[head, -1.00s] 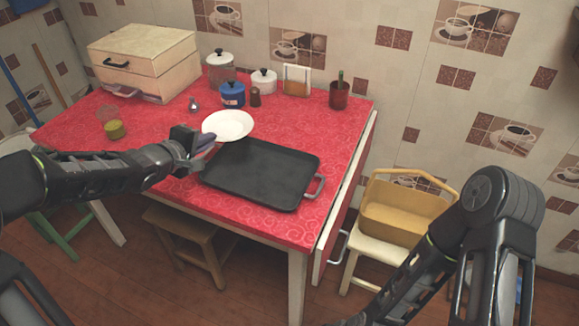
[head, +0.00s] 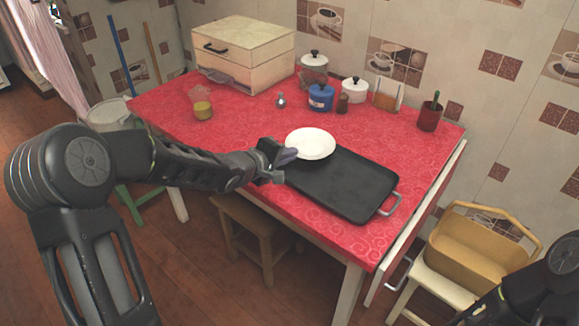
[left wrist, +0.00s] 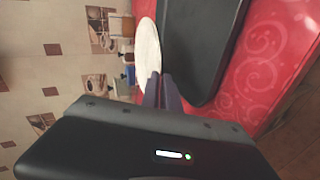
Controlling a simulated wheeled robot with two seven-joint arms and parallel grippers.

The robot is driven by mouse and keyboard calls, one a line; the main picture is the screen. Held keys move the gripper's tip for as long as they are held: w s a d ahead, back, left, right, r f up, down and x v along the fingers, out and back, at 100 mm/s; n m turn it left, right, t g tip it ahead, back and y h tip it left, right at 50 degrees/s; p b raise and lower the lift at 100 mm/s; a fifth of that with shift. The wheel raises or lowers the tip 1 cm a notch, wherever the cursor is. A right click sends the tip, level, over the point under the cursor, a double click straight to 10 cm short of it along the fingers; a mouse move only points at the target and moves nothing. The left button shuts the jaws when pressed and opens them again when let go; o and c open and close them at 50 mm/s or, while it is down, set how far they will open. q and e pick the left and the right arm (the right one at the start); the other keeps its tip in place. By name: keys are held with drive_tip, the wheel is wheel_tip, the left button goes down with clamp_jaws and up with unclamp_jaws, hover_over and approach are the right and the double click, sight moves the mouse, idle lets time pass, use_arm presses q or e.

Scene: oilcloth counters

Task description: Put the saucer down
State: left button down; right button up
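A white saucer (head: 311,143) is at the left back corner of the black tray (head: 345,186) in the head view, covering part of that corner. Whether it touches the tray or is held just above it, I cannot tell. My left gripper (head: 284,157) has its fingers at the saucer's near left rim and looks shut on it. In the left wrist view the saucer (left wrist: 148,45) shows edge-on beyond the fingertips (left wrist: 162,92), beside the dark tray (left wrist: 198,45). My right gripper is out of view; only part of that arm shows at the lower right.
The red-topped table (head: 230,130) has bare room left of the saucer. Behind stand a blue pot (head: 321,97), a white pot (head: 354,91), a dark shaker (head: 342,103) and a wooden box (head: 243,50). A yellow basket (head: 480,250) sits on a stool at right.

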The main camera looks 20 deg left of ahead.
use_arm(q)
drive_tip(key=shift+f+b, duration=0.55)
drive_tip(key=shift+f, duration=1.3)
drive_tip(key=shift+f, duration=0.4)
drive_tip(key=c, duration=1.6)
unclamp_jaws()
